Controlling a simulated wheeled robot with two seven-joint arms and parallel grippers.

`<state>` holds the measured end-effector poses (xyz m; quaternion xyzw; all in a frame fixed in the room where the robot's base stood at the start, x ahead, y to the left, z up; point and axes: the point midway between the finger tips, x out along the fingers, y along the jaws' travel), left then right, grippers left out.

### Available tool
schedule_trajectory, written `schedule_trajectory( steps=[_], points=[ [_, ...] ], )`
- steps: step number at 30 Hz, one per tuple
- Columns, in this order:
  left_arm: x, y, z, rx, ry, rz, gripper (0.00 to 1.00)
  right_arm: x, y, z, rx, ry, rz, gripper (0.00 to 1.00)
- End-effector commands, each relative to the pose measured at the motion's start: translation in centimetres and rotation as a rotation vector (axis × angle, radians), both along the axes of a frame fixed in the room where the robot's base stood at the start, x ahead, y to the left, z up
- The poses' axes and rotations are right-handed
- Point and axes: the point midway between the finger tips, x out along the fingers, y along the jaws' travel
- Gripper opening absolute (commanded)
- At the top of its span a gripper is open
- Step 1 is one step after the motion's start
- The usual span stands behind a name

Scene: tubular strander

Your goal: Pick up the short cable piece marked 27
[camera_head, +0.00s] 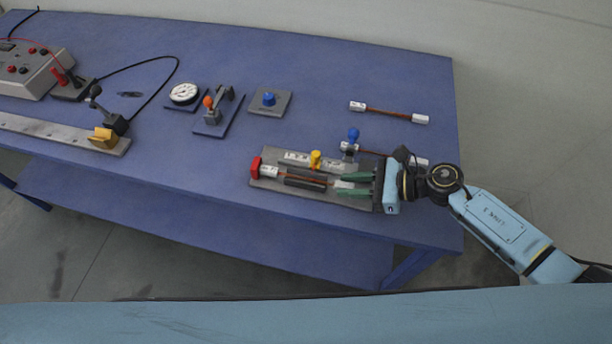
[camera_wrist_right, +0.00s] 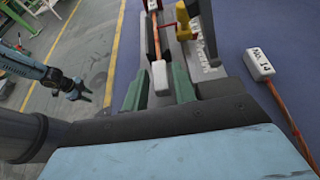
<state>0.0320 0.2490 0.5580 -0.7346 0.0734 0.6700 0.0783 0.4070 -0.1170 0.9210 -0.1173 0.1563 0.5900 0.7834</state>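A short cable piece with a copper-brown middle (camera_head: 311,179) and white end blocks lies in a grey fixture (camera_head: 262,183), along a dark channel. Its near white end (camera_wrist_right: 160,76) is between the green fingers of my right gripper (camera_head: 356,186), with gaps on both sides in the right wrist view. That gripper is open. I cannot read a 27 on this piece. Another cable piece (camera_head: 390,112) lies at the back right. A further one, labelled No. 14 (camera_wrist_right: 259,65), lies beside the fixture, partly behind my arm. My left gripper (camera_wrist_right: 80,96) hangs away from the table, apparently open and empty.
The fixture carries a red end stop (camera_head: 255,167), a yellow knob (camera_head: 315,159) and a blue knob (camera_head: 353,134) behind. A dial gauge (camera_head: 184,93), a lever clamp (camera_head: 215,112) and a blue-button block (camera_head: 269,101) stand further left. The table's back middle is clear.

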Motion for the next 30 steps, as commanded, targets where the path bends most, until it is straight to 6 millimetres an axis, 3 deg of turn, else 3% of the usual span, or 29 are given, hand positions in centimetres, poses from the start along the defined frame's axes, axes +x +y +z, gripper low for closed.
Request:
schedule_trajectory(
  steps=[1, 6, 20, 26, 30],
  points=[
    [0.0, 0.0, 0.0, 0.0, 0.0, 0.0, 0.36, 0.0, 0.0, 0.0, 0.0, 0.0, 0.0, 0.21],
    [0.0, 0.0, 0.0, 0.0, 0.0, 0.0, 0.36, 0.0, 0.0, 0.0, 0.001, 0.0, 0.0, 0.0],
    [0.0, 0.0, 0.2, 0.0, -0.001, -0.001, 0.36, 0.0, -0.1, 1.0, 0.0, -0.003, 0.001, 0.0],
    [0.0, 0.0, 0.6, 0.0, -0.001, -0.001, 0.36, 0.1, -0.1, 4.0, 0.001, -0.005, 0.001, 0.0],
    [0.0, 0.0, 1.0, 0.0, -0.001, -0.001, 0.36, 0.0, -0.1, 7.1, -0.001, -0.006, 0.003, 0.0]
  ],
)
